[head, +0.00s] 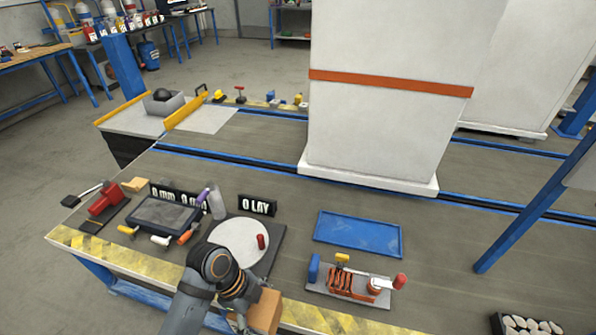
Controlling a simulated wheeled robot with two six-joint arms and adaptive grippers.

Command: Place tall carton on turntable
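The turntable (236,243) is a white round disc on a dark square base near the table's front. A small red upright piece (262,241) shows at its right side. The brown tall carton (266,312) is at the bottom of the head view, overlapping the striped front edge and cut off below. My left gripper (245,312) is at the carton's left side and appears shut on it; its fingers are partly hidden. The carton is in front of the turntable in the picture and apart from the disc. My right gripper is not in view.
A blue tray (358,234) and a fixture with an orange coil (350,284) stand right of the turntable. Left of it are a dark screen panel (163,214), a bottle (216,203) and several coloured-handled tools. A huge white block (385,130) stands behind.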

